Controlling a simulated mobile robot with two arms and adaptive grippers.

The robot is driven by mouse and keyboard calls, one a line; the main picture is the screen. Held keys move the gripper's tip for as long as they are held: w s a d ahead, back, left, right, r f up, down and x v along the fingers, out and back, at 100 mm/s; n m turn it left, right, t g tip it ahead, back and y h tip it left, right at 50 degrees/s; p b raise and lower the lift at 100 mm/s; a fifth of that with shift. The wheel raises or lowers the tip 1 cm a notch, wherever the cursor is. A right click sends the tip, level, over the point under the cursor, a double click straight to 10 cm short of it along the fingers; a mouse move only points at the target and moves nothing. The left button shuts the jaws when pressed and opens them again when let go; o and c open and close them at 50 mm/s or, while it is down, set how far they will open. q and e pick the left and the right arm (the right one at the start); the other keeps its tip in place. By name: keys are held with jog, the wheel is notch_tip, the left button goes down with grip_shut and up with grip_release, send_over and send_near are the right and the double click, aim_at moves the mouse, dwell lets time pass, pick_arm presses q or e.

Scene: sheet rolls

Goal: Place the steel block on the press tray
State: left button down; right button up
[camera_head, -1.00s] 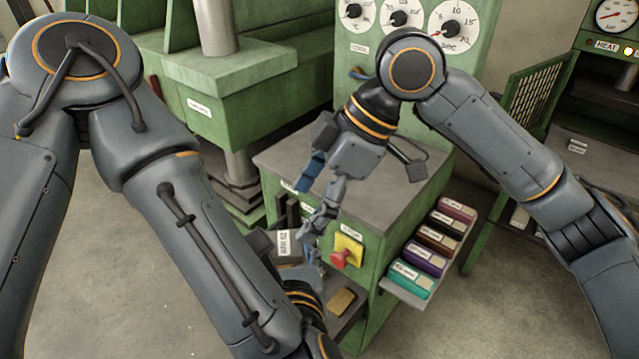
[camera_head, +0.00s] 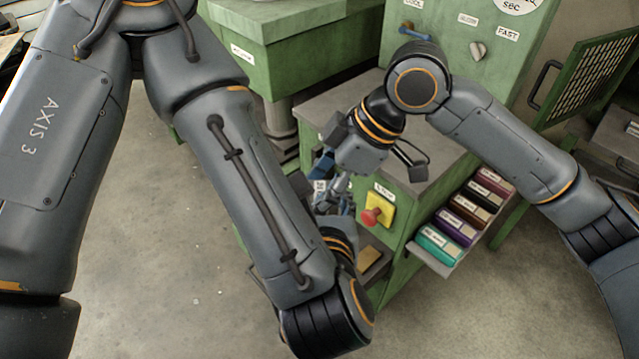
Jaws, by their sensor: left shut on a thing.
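My left arm reaches down and back up, so its gripper (camera_head: 335,205) is at the open front of the green cabinet, left of the red stop button. It is small and partly covered by my own arm. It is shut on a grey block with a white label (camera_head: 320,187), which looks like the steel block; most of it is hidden. My right gripper (camera_head: 326,167) hangs by the cabinet's front left edge, just above the left one. Its blue finger pads show, but its opening is unclear. I cannot make out the press tray.
A side rack (camera_head: 425,260) holds several coloured labelled boxes. A brown plate (camera_head: 369,258) lies low inside. The green press (camera_head: 290,50) stands behind.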

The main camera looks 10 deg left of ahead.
pick_arm(q)
jog(key=shift+r, duration=0.1)
pick_arm(e)
grip_shut()
pick_arm(q)
jog(key=shift+c, duration=2.2)
grip_release()
pick_arm(e)
jog(key=shift+r, duration=0.1)
